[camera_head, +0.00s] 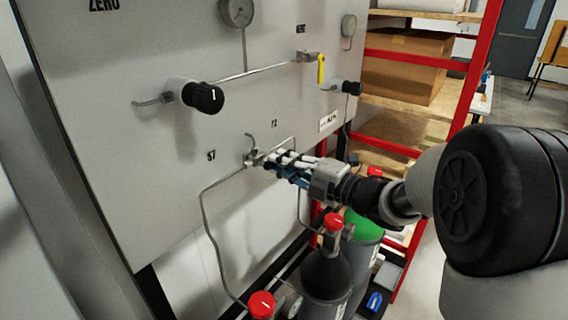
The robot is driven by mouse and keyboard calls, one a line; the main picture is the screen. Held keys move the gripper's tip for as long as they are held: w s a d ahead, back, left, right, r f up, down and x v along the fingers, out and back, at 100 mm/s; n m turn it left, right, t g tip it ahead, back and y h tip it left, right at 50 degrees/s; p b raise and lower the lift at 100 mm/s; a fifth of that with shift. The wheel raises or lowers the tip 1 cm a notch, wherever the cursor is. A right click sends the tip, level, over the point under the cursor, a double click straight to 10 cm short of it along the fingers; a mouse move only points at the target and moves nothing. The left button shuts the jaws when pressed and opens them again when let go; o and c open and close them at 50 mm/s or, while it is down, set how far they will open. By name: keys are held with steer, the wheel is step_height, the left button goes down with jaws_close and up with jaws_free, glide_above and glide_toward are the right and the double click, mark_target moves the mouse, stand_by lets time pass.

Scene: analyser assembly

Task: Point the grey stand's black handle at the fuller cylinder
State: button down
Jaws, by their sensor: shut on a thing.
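The grey stand (110,120) is a tall panel with piping and gauges filling the left and middle of the view. My gripper (282,166) reaches in from the right and is shut at a small valve (254,158) low on the panel, between the S7 and T2 labels. Its fingers cover the handle there, so the handle's colour and direction cannot be seen. Below stand a dark cylinder (326,273) with a red cap and a green-shouldered cylinder (364,227). Another red cap (262,304) shows at the bottom edge. Which cylinder is fuller cannot be read.
A black knob (204,97), a yellow lever (320,68) and two gauges, left (237,12) and right (349,25), are on the panel. A thin pipe (211,230) runs down from the valve. A red-framed shelf (474,75) with a cardboard box (406,66) stands behind.

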steer(key=c, duration=1.6)
jaws_free()
steer(key=v, duration=1.2)
